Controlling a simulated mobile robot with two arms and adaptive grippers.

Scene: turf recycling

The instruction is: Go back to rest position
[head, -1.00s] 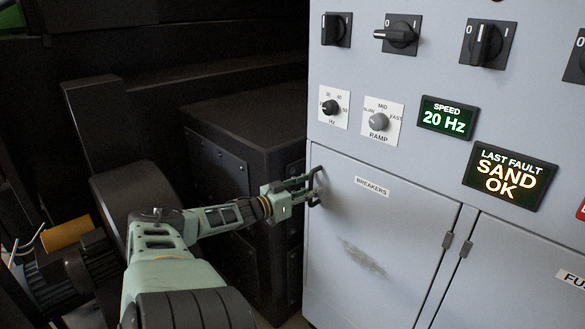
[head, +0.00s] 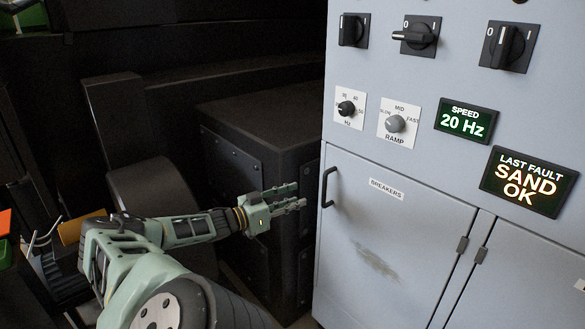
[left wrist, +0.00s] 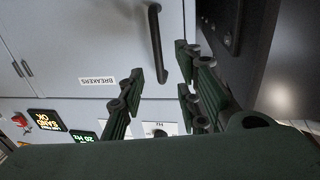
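My left gripper (head: 287,195) is left of the grey control cabinet, clear of the black handle (head: 328,187) of the closed breakers door (head: 390,235). Its fingers are apart with nothing between them. In the left wrist view the two fingers (left wrist: 160,90) stand open, and the handle (left wrist: 157,43) shows beyond them, not gripped. My right gripper is not in view.
The cabinet front carries rotary switches (head: 415,37), a ramp knob (head: 395,123), a speed display (head: 466,121) and a fault display (head: 528,182) reading SAND OK. A dark box-like machine (head: 265,130) stands left of the cabinet, close behind my left gripper.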

